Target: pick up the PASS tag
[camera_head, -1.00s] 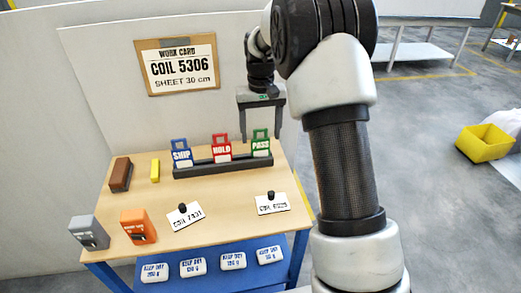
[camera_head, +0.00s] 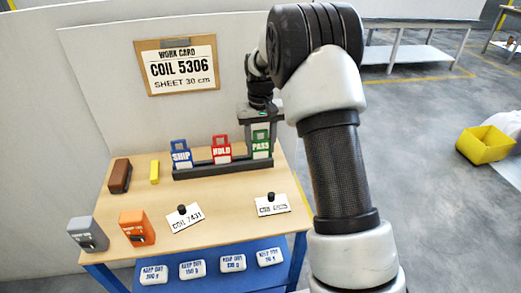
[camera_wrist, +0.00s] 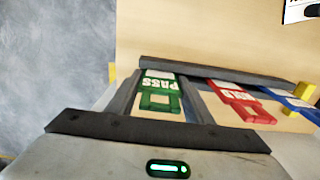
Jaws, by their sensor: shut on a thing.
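The green PASS tag (camera_head: 261,144) stands upright in the right end of the dark rack (camera_head: 222,166). My gripper (camera_head: 259,143) is lowered over that end, with its fingers around the tag. In the wrist view the PASS tag (camera_wrist: 158,93) sits between my two fingers, and the gripper is shut on it. The tag's lower part still appears to be in the rack. The red HOLD tag (camera_head: 221,149) and the blue SHIP tag (camera_head: 181,155) stand to its left in the same rack.
Two white coil cards with black knobs, COIL 7431 (camera_head: 186,217) and another (camera_head: 272,205), lie in front. A brown block (camera_head: 119,175), a yellow block (camera_head: 155,172), and grey (camera_head: 88,234) and orange (camera_head: 137,228) devices are at left. A board stands behind the rack.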

